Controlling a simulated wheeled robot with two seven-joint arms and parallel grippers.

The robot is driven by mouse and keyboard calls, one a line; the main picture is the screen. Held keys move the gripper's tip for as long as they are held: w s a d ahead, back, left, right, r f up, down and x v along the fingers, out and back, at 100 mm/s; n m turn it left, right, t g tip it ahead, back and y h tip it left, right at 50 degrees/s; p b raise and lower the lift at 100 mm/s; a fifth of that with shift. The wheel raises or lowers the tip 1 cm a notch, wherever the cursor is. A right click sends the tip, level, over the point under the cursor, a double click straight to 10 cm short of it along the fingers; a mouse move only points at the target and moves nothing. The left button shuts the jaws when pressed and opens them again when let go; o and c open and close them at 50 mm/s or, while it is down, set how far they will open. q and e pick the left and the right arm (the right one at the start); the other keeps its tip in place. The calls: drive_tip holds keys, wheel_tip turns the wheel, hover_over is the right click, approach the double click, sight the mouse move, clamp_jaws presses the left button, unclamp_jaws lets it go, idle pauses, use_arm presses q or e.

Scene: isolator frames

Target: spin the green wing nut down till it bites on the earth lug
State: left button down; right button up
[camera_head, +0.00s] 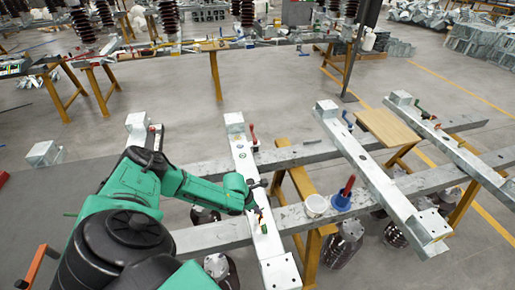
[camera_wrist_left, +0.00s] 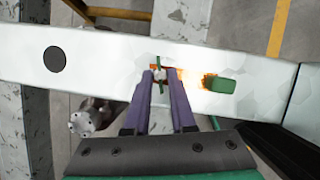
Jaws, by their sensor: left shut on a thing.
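My left gripper (camera_head: 259,210) reaches down to the pale metal beam (camera_head: 244,165). In the left wrist view its two purple fingers (camera_wrist_left: 160,76) are close together at the side of the beam, shut on a small green part, the green wing nut (camera_wrist_left: 161,86), mostly hidden between them. Orange-copper bits, which look like the earth lug (camera_wrist_left: 155,66), show at the fingertips. Whether the nut touches the lug cannot be told. A separate green block (camera_wrist_left: 221,84) with an orange edge lies on the beam to the right. My right gripper is not in view.
Other pale beams (camera_head: 375,175) lie farther right. A wooden board (camera_head: 388,128) rests behind. A dark round hole (camera_wrist_left: 54,59) is in the beam.

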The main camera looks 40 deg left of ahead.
use_arm(q)
drive_tip(key=shift+w+r+m+b, duration=0.1)
drive_tip(key=shift+w+m+b, duration=0.1)
drive_tip(key=shift+m+b, duration=0.75)
drive_tip(key=c, duration=0.8)
unclamp_jaws()
drive_tip(key=shift+o, duration=0.2)
